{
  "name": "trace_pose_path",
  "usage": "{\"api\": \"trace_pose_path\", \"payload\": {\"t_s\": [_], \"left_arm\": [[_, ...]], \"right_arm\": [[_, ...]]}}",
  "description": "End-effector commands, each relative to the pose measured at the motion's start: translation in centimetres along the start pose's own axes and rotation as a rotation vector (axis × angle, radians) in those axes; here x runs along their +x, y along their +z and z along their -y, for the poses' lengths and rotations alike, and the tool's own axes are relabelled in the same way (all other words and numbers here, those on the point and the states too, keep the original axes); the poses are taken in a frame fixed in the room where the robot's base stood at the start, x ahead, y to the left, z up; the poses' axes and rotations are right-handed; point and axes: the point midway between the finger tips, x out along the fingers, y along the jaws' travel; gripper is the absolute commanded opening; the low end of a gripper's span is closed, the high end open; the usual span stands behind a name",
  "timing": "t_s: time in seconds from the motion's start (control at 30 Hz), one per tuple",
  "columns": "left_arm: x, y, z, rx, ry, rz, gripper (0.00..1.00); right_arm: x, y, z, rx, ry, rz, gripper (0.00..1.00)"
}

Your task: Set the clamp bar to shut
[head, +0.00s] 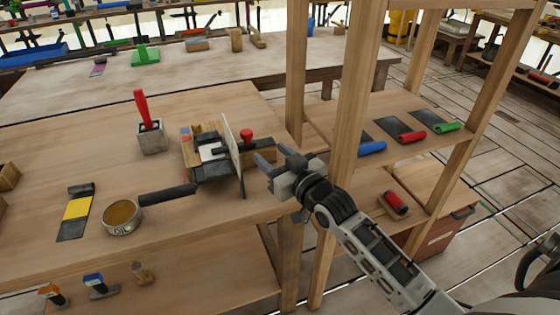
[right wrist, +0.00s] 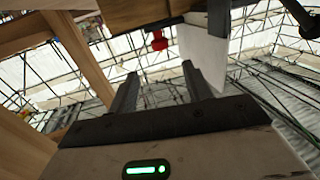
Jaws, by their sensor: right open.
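The clamp fixture (head: 190,158) is a small wooden frame with dark metal parts and an upright pale plate (head: 233,148), standing near the table's right edge. A dark bar with a red knob (head: 247,135) shows at its right side; I take this to be the clamp bar, but its exact position is hard to tell. My right gripper (head: 269,156) is open and empty, just right of the fixture and apart from it. In the right wrist view, the red knob (right wrist: 158,40) and pale plate (right wrist: 204,55) appear beyond the open fingers (right wrist: 160,78). My left gripper is out of view.
A wooden shelf post (head: 350,100) stands close to my right arm. A round tin (head: 122,217) with a dark handle beside it, a grey block with a red handle (head: 151,138) and a yellow-black strip (head: 76,210) are on the table (head: 60,150). Shelves at right hold coloured rollers.

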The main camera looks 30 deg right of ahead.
Motion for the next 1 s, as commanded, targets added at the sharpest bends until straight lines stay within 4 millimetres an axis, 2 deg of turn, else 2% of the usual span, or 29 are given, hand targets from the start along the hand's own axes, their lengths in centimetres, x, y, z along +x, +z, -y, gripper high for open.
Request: {"api": "trace_pose_path", "payload": {"t_s": [0.1, 0.2, 0.6, 0.67, 0.77, 0.9, 1.0], "left_arm": [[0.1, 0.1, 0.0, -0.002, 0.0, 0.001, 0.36], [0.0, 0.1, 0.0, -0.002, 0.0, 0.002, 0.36], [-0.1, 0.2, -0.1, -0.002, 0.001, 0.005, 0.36], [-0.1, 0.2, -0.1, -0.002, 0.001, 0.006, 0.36], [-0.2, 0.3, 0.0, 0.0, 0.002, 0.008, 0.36], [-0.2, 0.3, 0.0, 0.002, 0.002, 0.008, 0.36], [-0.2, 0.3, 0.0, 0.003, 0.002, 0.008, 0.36]], "right_arm": [[-1.5, 0.1, 0.0, 0.0, 0.0, 0.001, 0.5], [-2.1, 0.1, 0.0, 0.001, 0.0, 0.001, 0.5], [-2.5, 0.3, 0.2, 0.001, -0.002, 0.014, 0.5], [-2.9, 1.0, 0.7, 0.0, -0.007, 0.051, 0.5], [-4.6, 3.2, 2.4, -0.006, -0.02, 0.183, 0.5], [-8.5, 6.7, 4.8, -0.023, -0.036, 0.423, 0.5], [-11.4, 8.4, 5.9, -0.034, -0.039, 0.568, 0.5]]}}
